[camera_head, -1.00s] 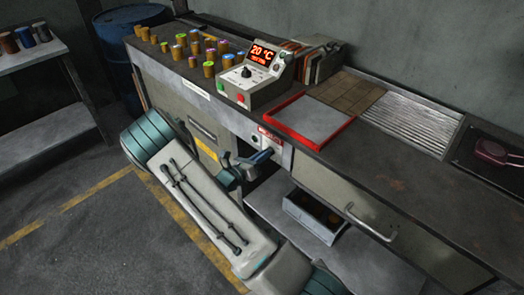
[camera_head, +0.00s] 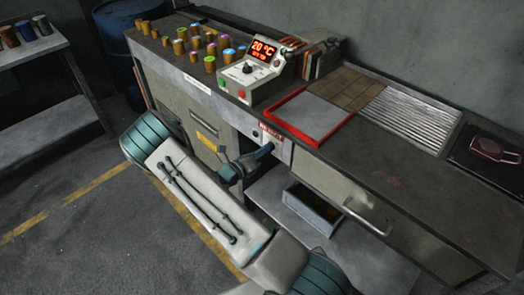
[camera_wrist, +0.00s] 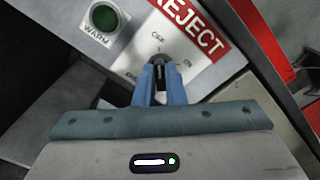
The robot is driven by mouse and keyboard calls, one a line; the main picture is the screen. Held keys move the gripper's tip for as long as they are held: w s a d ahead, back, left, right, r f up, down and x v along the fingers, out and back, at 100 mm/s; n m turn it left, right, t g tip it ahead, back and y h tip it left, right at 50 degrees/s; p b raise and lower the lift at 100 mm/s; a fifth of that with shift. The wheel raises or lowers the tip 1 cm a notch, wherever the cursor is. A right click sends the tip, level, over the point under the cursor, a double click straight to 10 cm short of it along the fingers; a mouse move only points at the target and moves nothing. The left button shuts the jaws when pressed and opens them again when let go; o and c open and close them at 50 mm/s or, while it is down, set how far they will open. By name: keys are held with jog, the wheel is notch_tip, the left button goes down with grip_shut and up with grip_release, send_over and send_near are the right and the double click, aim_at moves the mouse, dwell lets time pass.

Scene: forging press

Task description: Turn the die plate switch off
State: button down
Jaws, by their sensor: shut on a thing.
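The die plate switch appears to be the small dark knob (camera_wrist: 158,59) on the pale panel under the red REJECT sign in the wrist view. My gripper (camera_wrist: 159,71) is shut on this knob, with one blue fingertip on each side. The fingertips hide part of it. Small labels around the knob are too blurred to read surely, so its setting is unclear. In the head view, my gripper (camera_head: 268,149) reaches the panel (camera_head: 284,149) at the bench front, and the knob is hidden there.
A green WARM button (camera_wrist: 104,17) is left of the knob. Above the panel stand a control box (camera_head: 240,85) reading 20 °C and a red-rimmed tray (camera_head: 322,142). Below are an open bin (camera_head: 312,211) and a drawer handle (camera_head: 366,218). Several cylinders (camera_head: 178,47) stand behind.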

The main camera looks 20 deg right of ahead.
jog(key=c, duration=1.5)
grip_release()
jog(key=b+v, duration=0.1)
jog(key=v, duration=1.3)
jog(key=shift+w, duration=0.1)
